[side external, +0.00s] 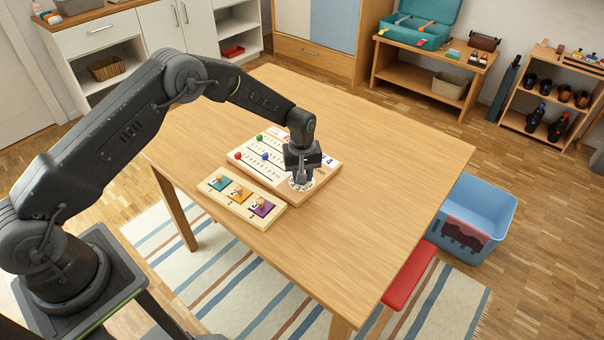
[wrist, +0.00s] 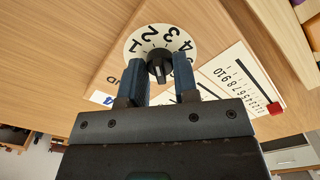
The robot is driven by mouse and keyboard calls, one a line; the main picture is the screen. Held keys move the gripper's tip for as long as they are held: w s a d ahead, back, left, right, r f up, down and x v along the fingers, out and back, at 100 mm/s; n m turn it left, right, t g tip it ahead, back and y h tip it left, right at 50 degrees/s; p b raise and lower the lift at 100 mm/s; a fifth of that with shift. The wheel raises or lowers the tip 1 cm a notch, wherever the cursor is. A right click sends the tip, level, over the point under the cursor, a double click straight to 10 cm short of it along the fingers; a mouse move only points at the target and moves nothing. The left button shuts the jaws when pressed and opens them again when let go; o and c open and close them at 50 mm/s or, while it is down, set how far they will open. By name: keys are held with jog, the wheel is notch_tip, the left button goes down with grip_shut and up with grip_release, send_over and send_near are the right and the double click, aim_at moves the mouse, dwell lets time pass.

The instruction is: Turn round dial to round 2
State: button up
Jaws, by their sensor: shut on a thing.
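The round dial is a white disc (wrist: 135,54) with black numbers around its edge and a black knob (wrist: 160,68) at its centre. In the wrist view my gripper (wrist: 159,82) has its two blue fingers on either side of the knob, shut on it. The numbers 1, 2, 3 and 4 show along the far rim; the rest of the disc is partly hidden by the fingers. I cannot tell for sure which number the knob's mark points to. In the side view my gripper (side external: 301,180) comes straight down over the dial, hiding much of it.
The dial is on a wooden board with white counting panels (side external: 262,160) and coloured sliders. A pale tray (side external: 218,196) with several coloured knobbed pieces lies in front of it. The table (side external: 370,180) is clear to the right. A blue bin (side external: 490,208) stands on the floor.

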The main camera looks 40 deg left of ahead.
jog(key=shift+n, duration=0.7)
jog(key=o, duration=0.9)
jog(key=shift+o, duration=0.2)
notch_tip(320, 180, up, 14)
